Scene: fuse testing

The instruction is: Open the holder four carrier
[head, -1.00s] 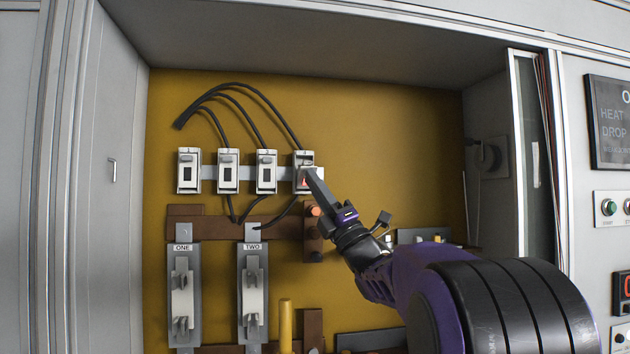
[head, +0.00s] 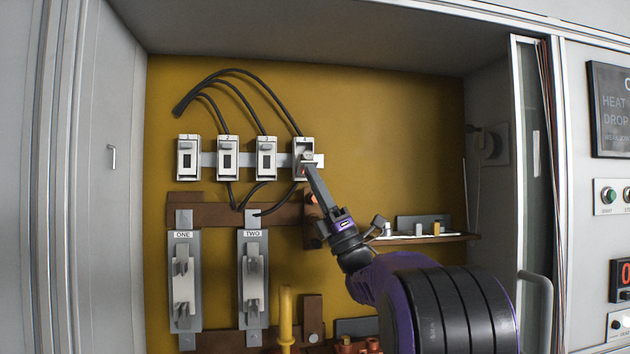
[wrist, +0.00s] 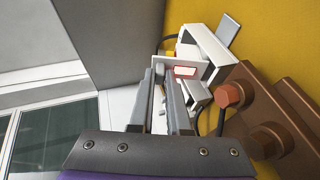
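Holder four (head: 298,146) is the rightmost of the small white holders on the yellow back panel. Its front looks changed from the closed neighbours: a dark recess and a grey knob show. My gripper (head: 307,167) is at its lower front, coming from below right. In the wrist view the white holder housing (wrist: 213,55) stands just beyond my gripper (wrist: 160,76), with a lit red patch (wrist: 185,71) inside. A pale carrier part (wrist: 197,95) juts out by the right finger. The fingers are apart. I cannot see a firm hold on the carrier, as the fingers partly hide it.
Three holders (head: 227,158) stand in a row to the left, with black cables above. Brown blocks with a copper bolt (wrist: 230,95) sit close to the right of my gripper in the wrist view. A small shelf (head: 425,239) is at right; the cabinet side wall (wrist: 110,45) is left in the wrist view.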

